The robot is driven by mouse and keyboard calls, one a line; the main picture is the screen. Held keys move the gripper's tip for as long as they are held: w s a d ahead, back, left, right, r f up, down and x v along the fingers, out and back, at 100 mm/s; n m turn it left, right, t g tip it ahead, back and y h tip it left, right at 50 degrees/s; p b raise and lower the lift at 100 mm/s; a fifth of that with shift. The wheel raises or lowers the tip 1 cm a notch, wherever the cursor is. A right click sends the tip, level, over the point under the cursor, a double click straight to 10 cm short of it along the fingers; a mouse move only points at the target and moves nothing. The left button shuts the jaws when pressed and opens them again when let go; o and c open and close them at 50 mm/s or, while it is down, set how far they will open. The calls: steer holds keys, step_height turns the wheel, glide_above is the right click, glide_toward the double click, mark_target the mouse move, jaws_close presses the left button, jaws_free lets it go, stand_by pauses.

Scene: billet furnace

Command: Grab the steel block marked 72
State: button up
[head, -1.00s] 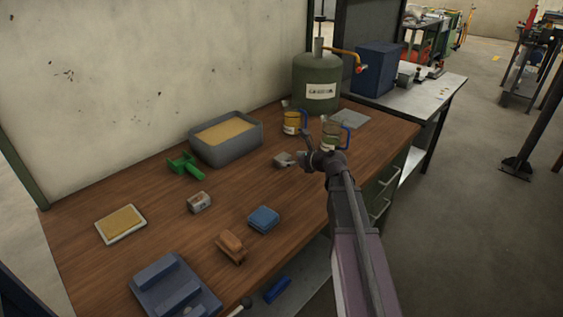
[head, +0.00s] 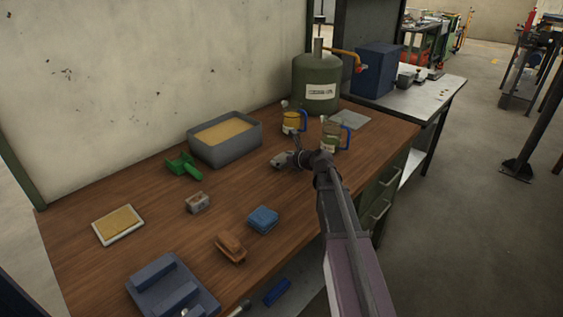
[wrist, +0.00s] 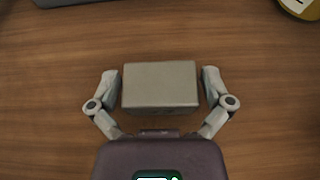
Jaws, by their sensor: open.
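A grey steel block (wrist: 160,86) lies on the wooden bench in the wrist view, between the two fingers of my gripper (wrist: 161,78). The fingers are open, one on each side, with a gap to the block on both sides. Faint marks show on its near face, but I cannot read a number.
Two jugs with blue handles (head: 292,121) (head: 335,136) stand just beyond my gripper. A grey bin of sand (head: 228,152), a green tool (head: 184,167), a blue block (head: 263,219) and a brown brush-like thing (head: 231,247) are on the bench (head: 150,195).

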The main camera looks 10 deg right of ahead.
mark_target(281, 156)
steer(key=shift+c, duration=0.2)
steer(key=c, duration=1)
steer(key=shift+r, duration=0.2)
step_height(281, 156, up, 4)
steer(key=p, duration=0.4)
steer(key=shift+f, duration=0.25)
steer(key=s+d, duration=0.3)
steer(key=d, duration=0.1)
steer(key=s+d, duration=0.3)
steer(key=d, duration=0.1)
steer(key=s+d+r+p, duration=0.1)
steer(key=s+d, duration=0.3)
steer(key=shift+d, duration=0.2)
